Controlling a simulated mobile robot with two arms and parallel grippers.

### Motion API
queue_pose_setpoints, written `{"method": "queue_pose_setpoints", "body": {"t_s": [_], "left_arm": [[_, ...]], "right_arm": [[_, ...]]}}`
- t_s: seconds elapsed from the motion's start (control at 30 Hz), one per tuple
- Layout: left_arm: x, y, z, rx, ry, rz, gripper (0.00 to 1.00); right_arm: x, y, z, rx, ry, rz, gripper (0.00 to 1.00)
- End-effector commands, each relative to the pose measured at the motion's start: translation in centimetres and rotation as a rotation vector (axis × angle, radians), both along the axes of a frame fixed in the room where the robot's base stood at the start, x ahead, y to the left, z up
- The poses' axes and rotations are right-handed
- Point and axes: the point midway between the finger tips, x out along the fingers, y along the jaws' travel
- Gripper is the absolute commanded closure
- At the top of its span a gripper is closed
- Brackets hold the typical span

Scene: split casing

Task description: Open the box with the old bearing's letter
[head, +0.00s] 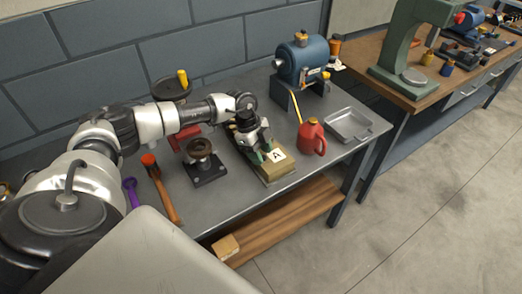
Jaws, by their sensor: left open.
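A tan box (280,171) lies near the front edge of the grey workbench. A white label with the letter A (277,155) shows on it. My left gripper (262,155) is open, just over the left part of this box, with the fingers pointing down. I cannot tell whether they touch it, and the gripper and wrist hide part of the box. A round, dark brown part (201,147) sits on a black square base left of the box. I cannot tell whether it is the old bearing, and no letter is readable on it. My right gripper is out of view.
A red oil can (311,138) and an empty metal tray (349,125) stand right of the box. A blue motor (302,61) stands behind. An orange-headed hammer (161,188) and purple wrench (131,191) lie left. A green press (417,45) is on another bench.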

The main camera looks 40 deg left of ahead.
Motion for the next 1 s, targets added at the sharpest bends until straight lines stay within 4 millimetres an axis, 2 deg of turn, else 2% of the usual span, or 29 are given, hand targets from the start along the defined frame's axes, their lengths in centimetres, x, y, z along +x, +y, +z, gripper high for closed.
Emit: {"method": "queue_pose_setpoints", "body": {"t_s": [0.17, 0.47, 0.77, 1.0], "left_arm": [[0.0, 0.0, 0.0, 0.000, 0.000, 0.000, 0.53], [0.0, 0.0, 0.0, 0.000, 0.000, 0.001, 0.99], [0.0, 0.0, 0.2, 0.002, 0.006, 0.000, 1.00], [0.4, -0.6, 1.2, 0.029, 0.072, 0.000, 1.00]], "right_arm": [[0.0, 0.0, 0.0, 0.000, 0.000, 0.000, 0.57], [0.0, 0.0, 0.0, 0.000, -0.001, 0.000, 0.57], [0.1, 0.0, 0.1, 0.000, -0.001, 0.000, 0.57], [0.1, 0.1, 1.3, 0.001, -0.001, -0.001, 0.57]]}}
